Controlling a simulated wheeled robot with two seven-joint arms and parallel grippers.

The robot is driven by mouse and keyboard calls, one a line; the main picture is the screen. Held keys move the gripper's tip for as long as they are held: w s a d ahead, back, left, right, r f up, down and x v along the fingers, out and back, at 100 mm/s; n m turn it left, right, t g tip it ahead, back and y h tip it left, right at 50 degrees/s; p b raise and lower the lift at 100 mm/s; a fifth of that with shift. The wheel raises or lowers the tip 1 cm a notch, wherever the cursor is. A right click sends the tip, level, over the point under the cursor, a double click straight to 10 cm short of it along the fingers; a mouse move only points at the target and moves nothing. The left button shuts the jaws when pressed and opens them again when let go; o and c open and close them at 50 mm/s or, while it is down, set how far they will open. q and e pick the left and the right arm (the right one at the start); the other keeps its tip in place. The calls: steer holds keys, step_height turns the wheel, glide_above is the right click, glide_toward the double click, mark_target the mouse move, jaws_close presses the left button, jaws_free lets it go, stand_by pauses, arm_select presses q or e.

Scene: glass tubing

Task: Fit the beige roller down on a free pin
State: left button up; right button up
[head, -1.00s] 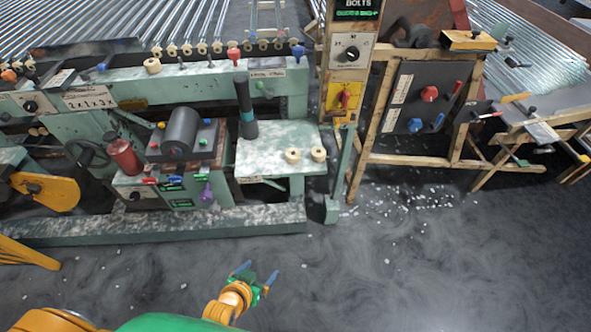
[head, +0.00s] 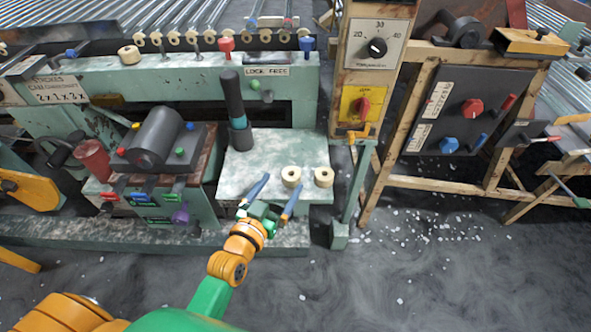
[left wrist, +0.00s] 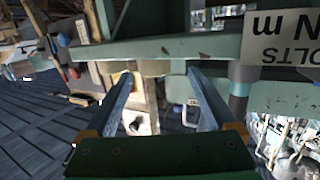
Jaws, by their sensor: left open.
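Two beige rollers stand on the mottled green shelf (head: 255,155), a left one (head: 291,176) and a right one (head: 324,176), side by side near its front edge. Another beige roller (head: 129,54) sits on the green beam. Further beige rollers (head: 172,39) line the rail behind it, where I cannot tell which pins are free. My left gripper (head: 283,181) is open and empty, its blue fingers near the shelf's front edge, close to the left roller. In the left wrist view the fingers (left wrist: 160,73) are apart, with a beige shape (left wrist: 152,68) beyond them. My right gripper is out of view.
A dark upright handle (head: 234,105) stands at the shelf's left. A dark drum (head: 154,138) and coloured knobs lie further left. A wooden post with a dial panel (head: 374,45) rises at the right. Red (head: 226,46) and blue (head: 307,45) pieces stand on the beam.

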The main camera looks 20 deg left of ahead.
mark_target(287, 182)
arm_select(q)
steer(key=w, duration=0.1)
steer(key=w+d+f, duration=0.1)
steer(key=w, duration=0.3)
steer(key=shift+d+f+b, duration=0.15)
steer(key=shift+d+b, duration=0.05)
steer(key=shift+b, duration=0.2)
steer(key=c, duration=1.4)
